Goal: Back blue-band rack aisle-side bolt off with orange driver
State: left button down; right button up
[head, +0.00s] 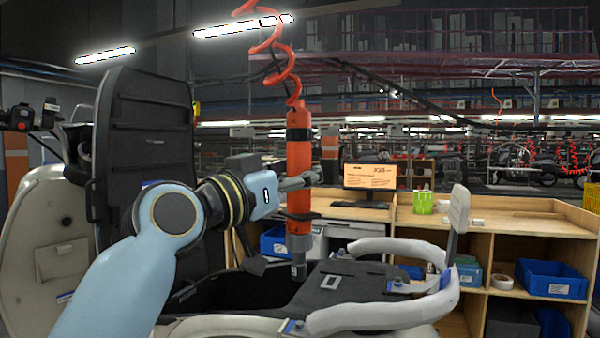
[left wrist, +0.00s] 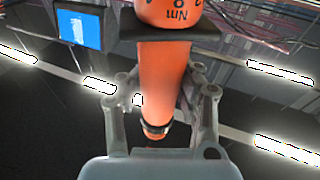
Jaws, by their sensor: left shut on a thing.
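The orange driver (head: 299,150) hangs upright from a coiled orange hose (head: 281,50). My left gripper (head: 300,181) is shut on its body from the left. In the left wrist view the driver (left wrist: 165,80) stands between my two fingers. The driver's grey nose (head: 298,271) points down over the dark top behind the rack's front tube; I cannot tell whether it touches anything. The pale grey tubular rack (head: 375,316) has blue bands and small bolts at its mounts, one at the near left (head: 290,326), one at the back (head: 340,253). My right gripper is out of view.
A raised black seat panel (head: 145,150) stands left, beside my arm. A wooden bench (head: 500,219) with a monitor (head: 370,177), a green cup (head: 423,202) and blue bins (head: 552,279) stands behind the rack. The rack's upright backrest (head: 459,208) rises at the right.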

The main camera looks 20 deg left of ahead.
aim_at(291, 224)
pick_arm(q)
notch_tip(291, 224, down, 6)
jog(key=b, duration=0.4)
jog(key=shift+f+b, duration=0.45)
jog(key=shift+b, duration=0.2)
jog(key=shift+f, duration=0.1)
jog(key=shift+w, duration=0.1)
dwell(0.5)
